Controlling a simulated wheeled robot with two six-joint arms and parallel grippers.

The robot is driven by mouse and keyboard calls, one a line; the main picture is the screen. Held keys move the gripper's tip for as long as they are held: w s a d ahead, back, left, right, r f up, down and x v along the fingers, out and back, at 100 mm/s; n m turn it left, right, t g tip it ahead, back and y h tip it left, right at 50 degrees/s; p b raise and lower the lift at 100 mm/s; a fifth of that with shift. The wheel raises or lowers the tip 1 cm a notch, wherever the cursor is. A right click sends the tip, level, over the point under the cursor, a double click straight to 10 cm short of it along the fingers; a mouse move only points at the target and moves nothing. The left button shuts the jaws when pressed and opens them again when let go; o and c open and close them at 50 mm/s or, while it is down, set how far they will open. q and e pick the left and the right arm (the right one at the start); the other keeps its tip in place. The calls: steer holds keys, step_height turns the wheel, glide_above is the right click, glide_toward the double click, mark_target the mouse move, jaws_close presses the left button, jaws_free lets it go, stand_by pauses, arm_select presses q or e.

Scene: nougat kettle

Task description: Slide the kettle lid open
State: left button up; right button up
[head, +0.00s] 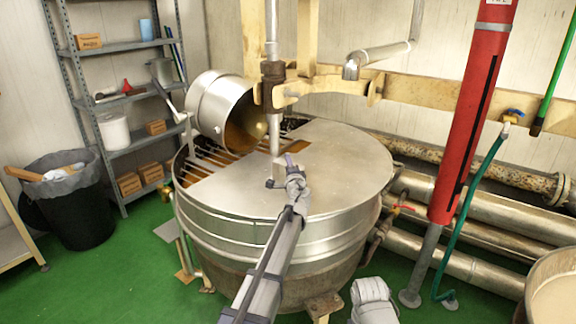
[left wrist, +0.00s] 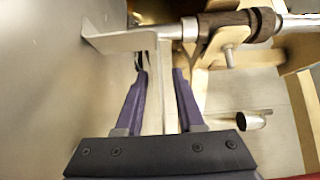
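The kettle (head: 225,225) is a large round steel vessel in the middle of the head view. Its flat metal lid (head: 335,165) covers the right and front of the top; bars and dark contents show at the uncovered left. My left gripper (head: 281,165) is low over the lid near the central shaft, beside a small upright metal piece on the lid. In the left wrist view, the purple fingers of the left gripper (left wrist: 161,76) stand on both sides of a pale upright bar (left wrist: 158,115). I cannot tell whether they press on it.
A tilted steel drum (head: 222,103) hangs at the left opening. A red column (head: 470,120) and pipes (head: 480,205) are at right. A shelf (head: 130,98) and bin (head: 78,205) are left.

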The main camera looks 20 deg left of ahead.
arm_select(q)
steer(key=shift+c, duration=0.4)
jaws_close()
stand_by(1.0)
